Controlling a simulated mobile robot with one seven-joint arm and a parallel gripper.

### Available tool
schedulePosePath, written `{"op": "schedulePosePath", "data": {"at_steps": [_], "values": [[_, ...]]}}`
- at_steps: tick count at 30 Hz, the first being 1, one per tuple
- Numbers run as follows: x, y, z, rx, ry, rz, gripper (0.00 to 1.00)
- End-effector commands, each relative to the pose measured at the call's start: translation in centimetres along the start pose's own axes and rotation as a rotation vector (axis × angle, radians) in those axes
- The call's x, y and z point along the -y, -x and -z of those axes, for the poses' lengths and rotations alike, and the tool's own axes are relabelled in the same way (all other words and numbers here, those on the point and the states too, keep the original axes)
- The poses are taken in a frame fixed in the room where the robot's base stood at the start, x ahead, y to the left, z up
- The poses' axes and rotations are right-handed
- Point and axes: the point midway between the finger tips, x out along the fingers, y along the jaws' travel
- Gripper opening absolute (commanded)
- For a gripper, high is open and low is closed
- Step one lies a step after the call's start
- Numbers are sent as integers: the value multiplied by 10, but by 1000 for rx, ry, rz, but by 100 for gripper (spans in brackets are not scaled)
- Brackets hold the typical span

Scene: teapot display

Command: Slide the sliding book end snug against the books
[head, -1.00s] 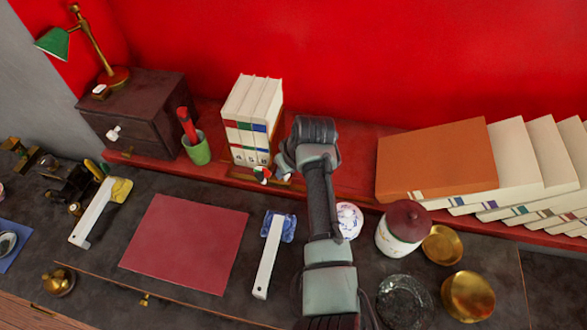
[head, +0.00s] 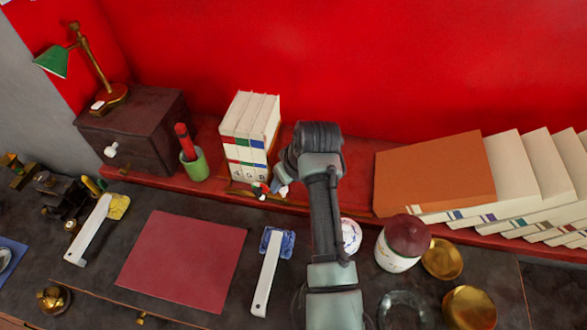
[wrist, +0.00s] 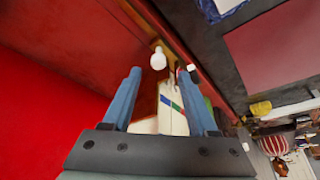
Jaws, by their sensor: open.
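The upright white books (head: 248,135) stand on the red shelf in the head view. They also show between my fingers in the wrist view (wrist: 172,108). A brass-coloured base (head: 238,188) lies at their foot, apparently part of the book end. In the wrist view a white rounded knob (wrist: 158,60) stands on a brass strip, just beyond and between my fingertips.
A green cup (head: 194,165) stands left of the books, beside a dark drawer box (head: 135,130). Large books lean in a row (head: 440,172) at the right. A lidded jar (head: 402,240) and brass bowls (head: 442,259) stand below. The shelf between my arm and the leaning books is mostly clear.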

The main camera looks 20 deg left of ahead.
Motion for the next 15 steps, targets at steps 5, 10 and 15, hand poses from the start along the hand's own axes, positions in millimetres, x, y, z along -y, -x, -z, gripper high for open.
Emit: {"op": "schedulePosePath", "data": {"at_steps": [5,10,15], "values": [[-1,40,0,-4,0,-4,59],[0,71,0,-3,0,-3,59],[0,87,0,-3,-1,-1,59]]}}
